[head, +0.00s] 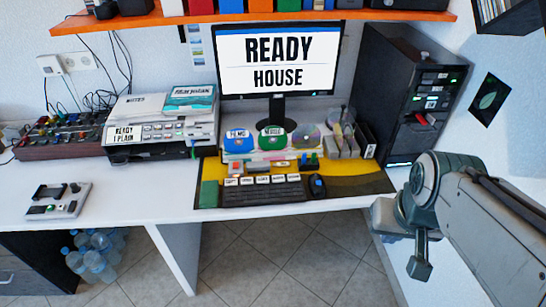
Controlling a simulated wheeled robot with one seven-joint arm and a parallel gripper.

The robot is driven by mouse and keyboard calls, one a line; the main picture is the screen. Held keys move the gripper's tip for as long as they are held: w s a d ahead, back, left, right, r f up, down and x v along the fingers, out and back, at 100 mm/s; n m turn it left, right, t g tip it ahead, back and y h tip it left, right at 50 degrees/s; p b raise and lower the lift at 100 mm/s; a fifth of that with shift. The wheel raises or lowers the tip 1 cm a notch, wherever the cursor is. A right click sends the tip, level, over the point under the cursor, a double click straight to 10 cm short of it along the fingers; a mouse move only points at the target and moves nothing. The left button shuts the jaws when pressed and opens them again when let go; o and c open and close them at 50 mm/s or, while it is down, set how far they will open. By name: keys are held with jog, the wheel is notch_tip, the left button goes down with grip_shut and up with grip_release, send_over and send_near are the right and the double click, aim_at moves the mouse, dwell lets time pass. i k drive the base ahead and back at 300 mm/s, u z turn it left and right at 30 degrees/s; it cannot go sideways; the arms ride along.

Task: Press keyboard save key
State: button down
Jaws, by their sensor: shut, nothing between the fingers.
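A dark keyboard (265,194) lies on the desk in front of the monitor. A row of several white labelled keys (262,180) runs along its back edge; their labels are too small to read surely, so I cannot tell which one is save. My gripper (420,268) is at the right, pointing down, shut and empty. It is well to the right of the keyboard and in front of the desk's right part, touching no key.
The monitor (278,60) reads "READY HOUSE". A black mouse (317,185) is right of the keyboard. Discs and small stands are behind it. A printer (162,128) and a small control box (57,201) are at left. A black computer tower (400,90) stands at right.

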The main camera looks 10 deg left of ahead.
aim_at(260, 180)
jog(key=i, duration=0.55)
jog(key=u, duration=1.15)
